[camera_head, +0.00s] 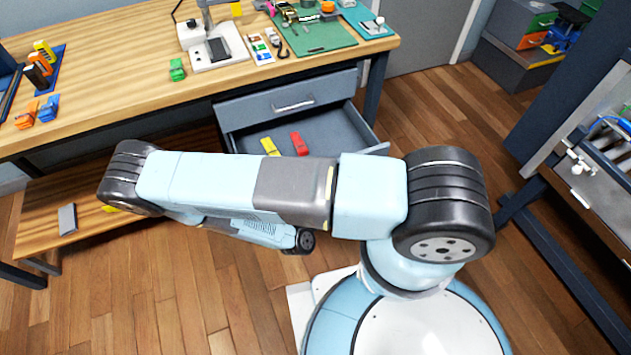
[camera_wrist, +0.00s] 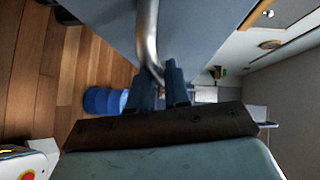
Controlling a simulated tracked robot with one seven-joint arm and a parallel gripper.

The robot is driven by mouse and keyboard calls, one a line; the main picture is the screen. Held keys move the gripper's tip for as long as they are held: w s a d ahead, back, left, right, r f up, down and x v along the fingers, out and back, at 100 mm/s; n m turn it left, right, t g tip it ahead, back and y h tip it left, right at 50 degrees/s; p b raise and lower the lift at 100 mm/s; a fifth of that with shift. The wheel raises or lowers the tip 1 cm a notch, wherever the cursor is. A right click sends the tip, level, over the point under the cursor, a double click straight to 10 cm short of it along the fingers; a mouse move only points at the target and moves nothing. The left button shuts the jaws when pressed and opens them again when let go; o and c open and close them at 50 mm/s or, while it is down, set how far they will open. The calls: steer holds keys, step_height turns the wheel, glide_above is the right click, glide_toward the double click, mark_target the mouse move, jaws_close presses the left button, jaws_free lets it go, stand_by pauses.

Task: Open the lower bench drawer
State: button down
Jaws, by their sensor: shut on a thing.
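The lower bench drawer (camera_head: 352,128) stands pulled out below the shut upper drawer (camera_head: 292,102) in the head view. Its inside shows, with a yellow object (camera_head: 269,146) and a red object (camera_head: 299,143) lying in it. My arm hides its front and handle there. In the wrist view, the grey drawer front (camera_wrist: 200,28) fills the upper middle, with its curved metal handle (camera_wrist: 147,32) running down to my gripper (camera_wrist: 162,82). My gripper's two dark fingers are shut on the handle's lower part. My gripper is hidden behind my arm in the head view.
The wooden bench top (camera_head: 120,70) holds a white device (camera_head: 212,45), a green mat (camera_head: 318,35) and small coloured parts. A low wooden shelf (camera_head: 95,225) is at the left. A dark-framed bench (camera_head: 590,160) stands at the right. Wooden floor is clear at the front left.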

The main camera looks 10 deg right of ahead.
steer(key=shift+s+f, duration=0.15)
steer(key=shift+s, duration=0.35)
steer(key=c, duration=1.2)
jaws_free()
steer(key=shift+o, duration=0.2)
steer(key=v, duration=1.3)
steer(key=shift+s+a, duration=0.25)
